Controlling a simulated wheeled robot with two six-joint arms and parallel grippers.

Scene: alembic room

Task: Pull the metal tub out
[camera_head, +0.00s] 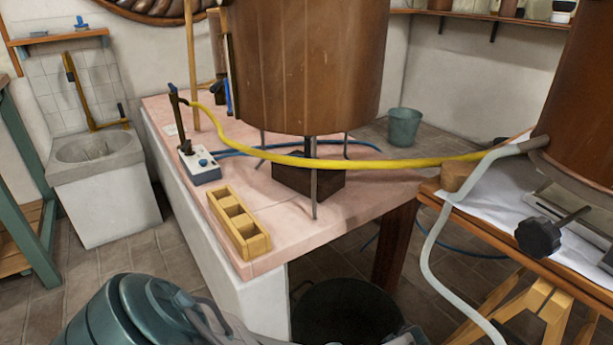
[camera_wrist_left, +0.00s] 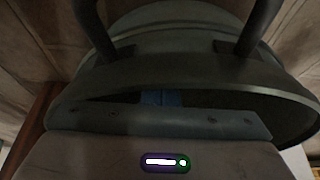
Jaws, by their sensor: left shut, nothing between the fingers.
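The dark metal tub (camera_head: 345,315) stands on the floor under the front corner of the pink-topped table, its lower part cut off by the frame edge. In the left wrist view the tub's curved grey wall (camera_wrist_left: 165,20) and rim fill the middle. Two dark bars rise at the top, apparently the tub's handle. My left gripper (camera_wrist_left: 161,98) is shut and empty, very near the tub's rim, its body along the bottom of that view. I cannot tell whether it touches the tub. In the head view it is not clearly shown. My right gripper is not in view.
The pink-topped table (camera_head: 185,155) has a white side wall and a dark wooden leg (camera_head: 396,245) near the tub. A wooden trestle (camera_head: 545,305) stands right. Tiled floor at left is free.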

